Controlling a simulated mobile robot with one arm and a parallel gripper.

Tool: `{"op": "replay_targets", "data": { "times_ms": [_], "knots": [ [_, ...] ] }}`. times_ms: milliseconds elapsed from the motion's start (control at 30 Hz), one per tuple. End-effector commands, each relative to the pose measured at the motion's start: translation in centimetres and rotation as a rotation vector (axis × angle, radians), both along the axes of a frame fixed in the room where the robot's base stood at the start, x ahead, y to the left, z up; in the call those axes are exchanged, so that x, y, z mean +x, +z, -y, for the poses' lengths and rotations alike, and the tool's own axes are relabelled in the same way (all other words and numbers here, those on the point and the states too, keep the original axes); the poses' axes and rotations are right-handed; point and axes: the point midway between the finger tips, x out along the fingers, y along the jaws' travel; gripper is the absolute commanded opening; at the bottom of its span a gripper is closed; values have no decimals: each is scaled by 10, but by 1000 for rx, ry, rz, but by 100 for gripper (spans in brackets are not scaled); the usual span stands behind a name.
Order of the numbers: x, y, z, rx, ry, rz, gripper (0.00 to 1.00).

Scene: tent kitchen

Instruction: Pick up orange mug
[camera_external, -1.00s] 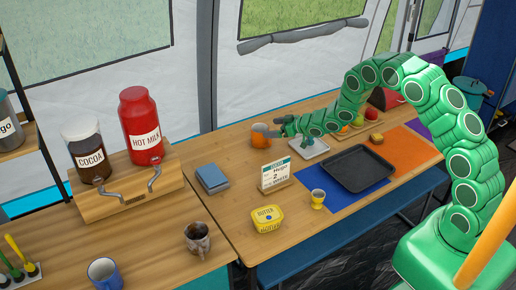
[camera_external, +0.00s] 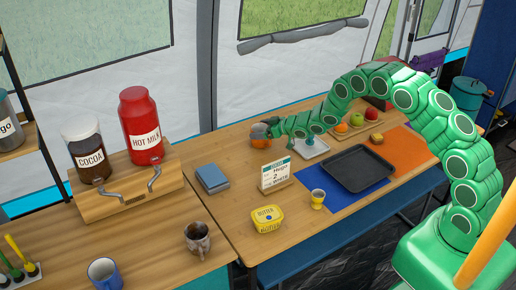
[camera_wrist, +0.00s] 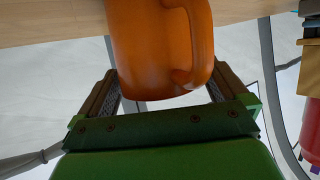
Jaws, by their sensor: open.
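The orange mug (camera_external: 259,136) stands on the wooden table near its back edge, partly hidden by my gripper in the external view. In the wrist view the mug (camera_wrist: 150,50) fills the upper middle, its handle to the right of its body. My gripper (camera_external: 270,127) is at the mug from the right. In the wrist view my gripper (camera_wrist: 165,95) is open, one finger on each side of the mug's body and handle. A small gap shows beside the right finger; whether the left finger touches the mug I cannot tell.
A sign card (camera_external: 275,175), a dark tray (camera_external: 359,168) and a fruit board (camera_external: 371,127) are nearby. A blue box (camera_external: 212,178) lies left of the mug, with bare table between.

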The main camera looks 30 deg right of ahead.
Motion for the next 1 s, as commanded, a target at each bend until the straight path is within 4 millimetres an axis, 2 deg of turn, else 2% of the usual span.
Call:
{"op": "replay_targets", "data": {
  "times_ms": [67,300,367,667,767,933,1000],
  "knots": [
    [0,0,0,0,0,0,97],
    [0,0,0,0,0,0,60],
    [0,0,0,0,0,0,53],
    [0,3,0,1,0,1,53],
    [0,9,0,1,0,2,53],
    [1,32,0,0,0,5,53],
    [-5,38,2,0,-1,1,53]
  ]
}}
